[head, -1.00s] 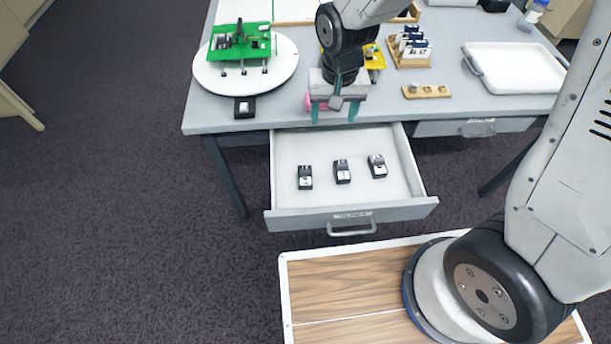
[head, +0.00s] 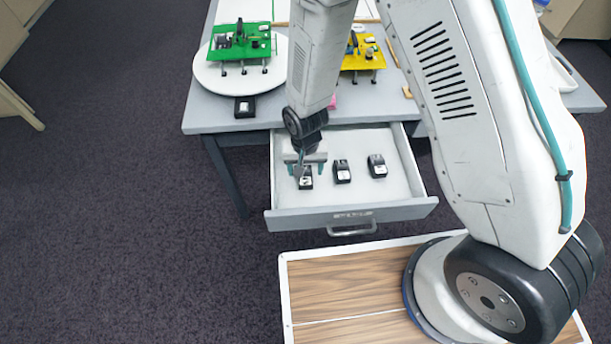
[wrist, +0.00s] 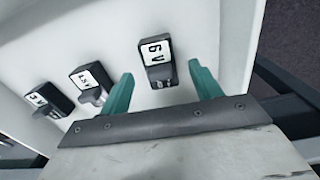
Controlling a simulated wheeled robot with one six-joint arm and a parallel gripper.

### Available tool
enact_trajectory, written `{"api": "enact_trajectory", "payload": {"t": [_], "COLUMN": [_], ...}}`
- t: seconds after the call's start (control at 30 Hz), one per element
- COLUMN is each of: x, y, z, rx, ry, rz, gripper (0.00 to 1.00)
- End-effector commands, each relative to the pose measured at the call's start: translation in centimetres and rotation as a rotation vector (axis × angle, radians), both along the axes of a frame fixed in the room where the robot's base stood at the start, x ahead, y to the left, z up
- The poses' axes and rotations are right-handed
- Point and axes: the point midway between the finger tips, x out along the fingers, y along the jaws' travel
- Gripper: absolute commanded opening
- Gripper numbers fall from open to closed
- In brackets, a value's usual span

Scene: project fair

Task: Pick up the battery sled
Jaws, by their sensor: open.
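Three black battery sleds with white labels lie in the open drawer. The left one (head: 306,183) is under my gripper (head: 304,171) in the head view; the middle one (head: 342,171) and right one (head: 377,166) lie beside it. In the wrist view my gripper (wrist: 161,74) is open, with a teal finger on each side of the nearest sled (wrist: 157,62), whose label seems to read 6 V or 9 V. Nothing shows held. I cannot tell how far the fingertips are above the drawer floor. A similar black block (head: 245,107) sits at the table's front edge.
The drawer (head: 405,185) has raised walls around the sleds. On the table (head: 205,115) stand a white turntable (head: 212,78) with a green board (head: 240,45) and a yellow board (head: 362,58). My arm hides much of the table's right side.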

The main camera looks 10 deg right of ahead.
Motion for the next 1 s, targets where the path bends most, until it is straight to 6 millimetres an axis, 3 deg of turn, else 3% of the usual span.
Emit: {"api": "enact_trajectory", "payload": {"t": [0.13, 0.37, 0.4, 0.57, 1.0], "x": [-0.08, -0.03, -0.03, -0.04, 0.03], "y": [0.01, 0.06, 0.06, 0.06, 0.09], "z": [-1.53, -1.7, -1.69, -1.68, -0.93], "rx": [-0.001, 0.0, 0.0, 0.0, 0.001], "ry": [0.002, 0.0, 0.0, 0.0, -0.002], "rz": [0.001, 0.001, 0.001, 0.002, 0.002], "gripper": [0.64, 0.64, 0.61, 0.18, 0.18]}}
